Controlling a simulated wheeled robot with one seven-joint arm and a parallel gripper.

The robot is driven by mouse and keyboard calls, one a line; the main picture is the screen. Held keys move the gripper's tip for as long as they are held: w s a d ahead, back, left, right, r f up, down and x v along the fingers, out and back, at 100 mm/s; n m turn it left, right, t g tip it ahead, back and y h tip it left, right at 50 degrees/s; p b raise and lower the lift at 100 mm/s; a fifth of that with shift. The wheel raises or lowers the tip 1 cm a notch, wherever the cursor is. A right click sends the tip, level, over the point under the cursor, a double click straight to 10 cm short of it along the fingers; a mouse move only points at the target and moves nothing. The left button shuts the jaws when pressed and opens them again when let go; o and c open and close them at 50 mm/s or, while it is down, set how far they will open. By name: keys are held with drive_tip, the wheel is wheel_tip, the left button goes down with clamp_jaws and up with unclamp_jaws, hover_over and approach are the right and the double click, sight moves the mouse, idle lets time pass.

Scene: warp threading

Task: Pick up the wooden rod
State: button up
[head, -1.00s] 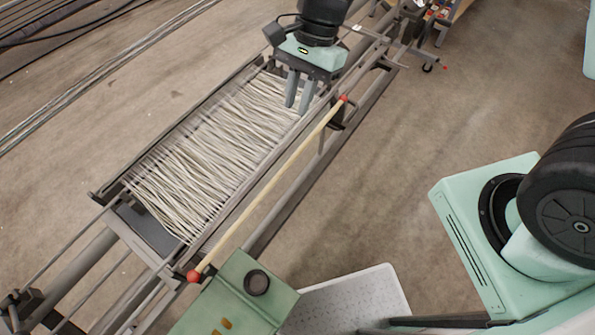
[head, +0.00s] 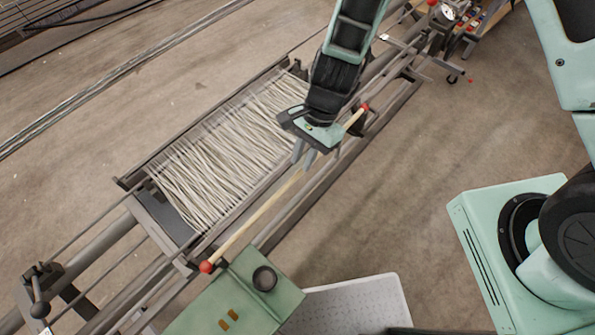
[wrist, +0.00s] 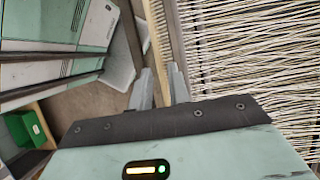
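The wooden rod (head: 255,217) is long, pale and thin, with red ends. In the head view it lies slanted along the near side of the loom frame. My gripper (head: 304,162) points down over the rod's upper half and hides part of it. In the wrist view the rod (wrist: 159,40) runs between the two grey fingers of my gripper (wrist: 160,78), which stand apart with gaps beside it. I cannot tell whether the fingertips reach down around the rod or are still above it.
White warp threads (head: 225,150) fill the loom frame beside the rod. A green box (head: 235,300) with a black knob stands by the rod's lower end. A pale perforated panel (head: 350,303) lies to its right. Open floor (head: 400,190) lies right of the loom.

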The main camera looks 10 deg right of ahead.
sight(298, 173)
drive_tip(key=shift+p+x, duration=0.4)
drive_tip(key=shift+x, duration=1.6)
drive_tip(key=shift+w+d, duration=0.1)
clamp_jaws()
